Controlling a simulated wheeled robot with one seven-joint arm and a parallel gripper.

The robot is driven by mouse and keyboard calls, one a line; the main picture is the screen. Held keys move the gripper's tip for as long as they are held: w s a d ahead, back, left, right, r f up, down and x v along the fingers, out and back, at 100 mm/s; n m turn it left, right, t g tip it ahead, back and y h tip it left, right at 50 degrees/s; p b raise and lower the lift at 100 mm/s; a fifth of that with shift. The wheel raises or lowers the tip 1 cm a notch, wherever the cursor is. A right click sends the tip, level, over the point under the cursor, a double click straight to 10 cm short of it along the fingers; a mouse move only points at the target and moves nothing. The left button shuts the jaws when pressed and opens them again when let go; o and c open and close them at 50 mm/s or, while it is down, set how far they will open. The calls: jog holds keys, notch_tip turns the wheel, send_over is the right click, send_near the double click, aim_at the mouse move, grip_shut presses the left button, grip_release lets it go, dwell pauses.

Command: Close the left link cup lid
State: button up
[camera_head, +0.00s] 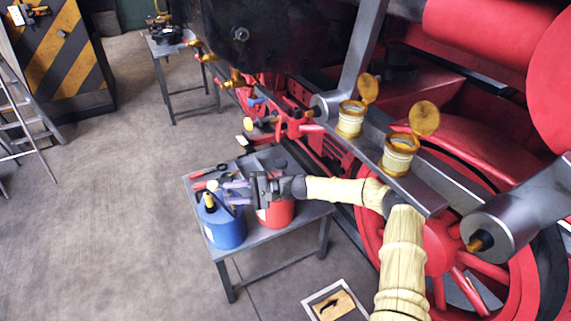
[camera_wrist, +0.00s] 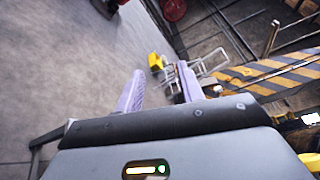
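Two cream cups with brass rims stand on the grey link bar (camera_head: 415,190) of the locomotive. The left cup (camera_head: 349,122) has its round brass lid (camera_head: 368,88) swung up and open. The right cup (camera_head: 397,158) also has its lid (camera_head: 424,118) standing open. My gripper (camera_head: 230,192) is over the small work table, well to the left of and below both cups. Its two purple fingers are spread apart in the wrist view (camera_wrist: 160,88), with nothing held between them. The cups are not visible in the wrist view.
The grey table (camera_head: 262,238) carries a blue can (camera_head: 226,230), a red can (camera_head: 276,214) and small tools, close around my gripper. Red wheels and rods lie beneath the link bar. A ladder (camera_head: 25,125) and a striped cabinet (camera_head: 65,60) stand at left. The left floor is clear.

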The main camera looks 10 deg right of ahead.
jog(key=s+a+f+n+g+h+b, duration=0.2)
jog(key=s+a+f+n+g+h, duration=0.2)
jog(key=s+a+f, duration=0.45)
jog(key=s+a+f+n+g+h+b, duration=0.3)
jog(key=s+a+f+n+h, duration=0.15)
jog(key=s+a, duration=0.6)
jog(key=s+d+r+t+h+p, duration=0.15)
jog(key=d+r, duration=0.25)
jog(key=d, duration=0.5)
jog(key=d+r+m+t+h+p, duration=0.1)
jog(key=d+r+t+h+p, duration=0.15)
jog(key=d+r, duration=0.45)
jog(key=s+d+r+t+h+p, duration=0.1)
jog(key=d+r+h+p, duration=0.15)
jog(key=d, duration=0.75)
jog(key=s+d+r+m+t+h+p, duration=0.1)
jog(key=s+d+r, duration=0.2)
jog(key=d+r, duration=0.2)
jog(key=s+d+r+m+t+h+p, duration=0.1)
jog(key=s+d+r, duration=0.3)
jog(key=d, duration=0.5)
notch_tip(320, 180, up, 2)
jog(key=shift+d+m+t, duration=0.15)
jog(key=shift+m+t, duration=0.4)
jog(key=shift+t, duration=0.15)
